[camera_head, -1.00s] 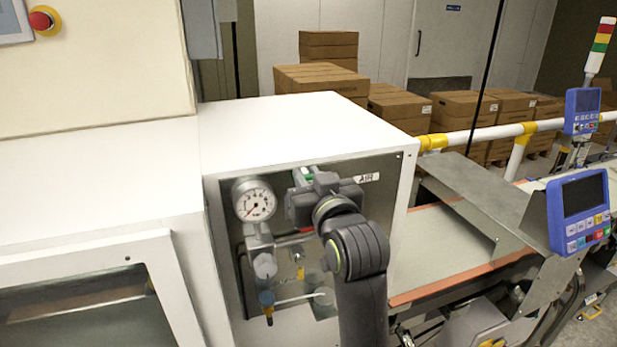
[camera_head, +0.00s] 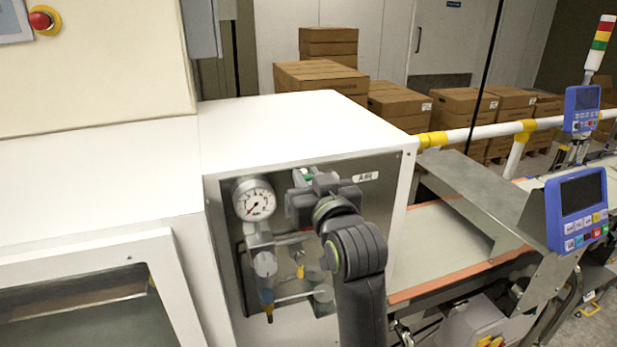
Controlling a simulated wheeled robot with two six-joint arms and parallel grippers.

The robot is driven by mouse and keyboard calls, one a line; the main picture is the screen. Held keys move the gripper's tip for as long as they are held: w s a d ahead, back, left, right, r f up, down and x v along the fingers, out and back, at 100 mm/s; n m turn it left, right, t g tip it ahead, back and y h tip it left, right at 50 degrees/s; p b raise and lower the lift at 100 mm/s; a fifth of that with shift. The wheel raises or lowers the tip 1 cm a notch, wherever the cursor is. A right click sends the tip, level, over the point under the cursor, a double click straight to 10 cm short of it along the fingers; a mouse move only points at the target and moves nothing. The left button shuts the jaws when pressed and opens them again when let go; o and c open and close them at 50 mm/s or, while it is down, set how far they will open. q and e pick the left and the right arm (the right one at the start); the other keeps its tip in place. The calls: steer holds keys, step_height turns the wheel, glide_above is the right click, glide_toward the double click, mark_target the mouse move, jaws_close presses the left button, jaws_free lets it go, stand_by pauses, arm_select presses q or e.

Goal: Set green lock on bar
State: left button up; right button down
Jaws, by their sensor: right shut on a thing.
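My right gripper (camera_head: 303,186) is in front of the air panel, with my arm coming up from below. It is shut, and a small green patch (camera_head: 306,174) shows at its far upper side. This is most likely the green lock; the gripper hides most of it. A horizontal metal rod (camera_head: 293,238) runs behind and below the gripper. I cannot tell whether it is the bar, nor whether the lock touches anything. My left gripper is out of view.
A round pressure gauge (camera_head: 253,200) sits left of the gripper, above regulator fittings (camera_head: 265,264). The white cabinet (camera_head: 290,130) frames the recessed panel. The conveyor belt (camera_head: 440,245) and a blue control display (camera_head: 577,205) stand to the right.

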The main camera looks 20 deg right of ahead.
steer(key=shift+f+b, duration=1.35)
steer(key=shift+f, duration=0.85)
steer(key=c, duration=1.2)
jaws_free()
